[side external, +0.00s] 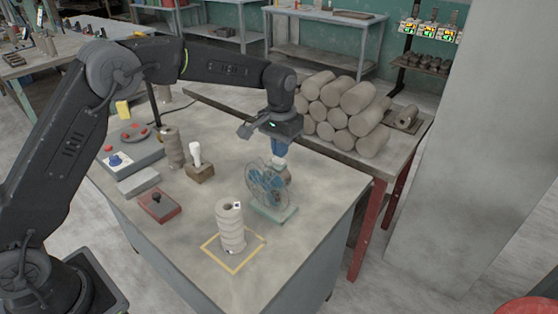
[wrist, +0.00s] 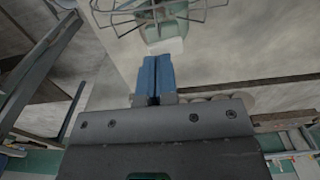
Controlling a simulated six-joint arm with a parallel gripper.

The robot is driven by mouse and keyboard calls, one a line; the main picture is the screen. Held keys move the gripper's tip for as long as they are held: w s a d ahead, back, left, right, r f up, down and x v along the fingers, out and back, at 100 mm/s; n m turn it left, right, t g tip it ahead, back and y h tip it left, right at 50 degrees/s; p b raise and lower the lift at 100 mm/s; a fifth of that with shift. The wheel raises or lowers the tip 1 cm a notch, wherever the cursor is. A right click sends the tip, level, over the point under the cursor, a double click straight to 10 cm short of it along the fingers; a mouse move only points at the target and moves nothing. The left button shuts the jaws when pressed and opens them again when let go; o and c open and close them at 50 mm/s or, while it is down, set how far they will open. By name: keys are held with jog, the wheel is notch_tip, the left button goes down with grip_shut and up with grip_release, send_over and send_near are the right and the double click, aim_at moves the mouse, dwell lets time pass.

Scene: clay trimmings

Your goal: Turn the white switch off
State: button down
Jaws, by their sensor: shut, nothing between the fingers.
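The white switch (side external: 195,153) is a white lever standing roughly upright on a small brown block (side external: 201,173), left of the middle of the grey table. I do not see it in the wrist view. My gripper (side external: 279,159) points down at the upper back of the small fan, well to the right of the white switch and apart from it. Its blue fingers (wrist: 157,75) are together in the wrist view, with nothing between them. Whether they touch the fan I cannot tell.
The wire-caged fan (side external: 262,190) on a green base stands below my gripper. A ridged clay stack (side external: 230,226) stands inside a yellow square. A red box with a black lever (side external: 159,206), a grey control box (side external: 130,153) and a spool (side external: 172,148) surround the switch. Clay logs (side external: 340,110) lie behind.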

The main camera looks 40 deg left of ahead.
jog(key=shift+f, duration=1)
dwell(0.4)
jog(key=shift+r, duration=3.55)
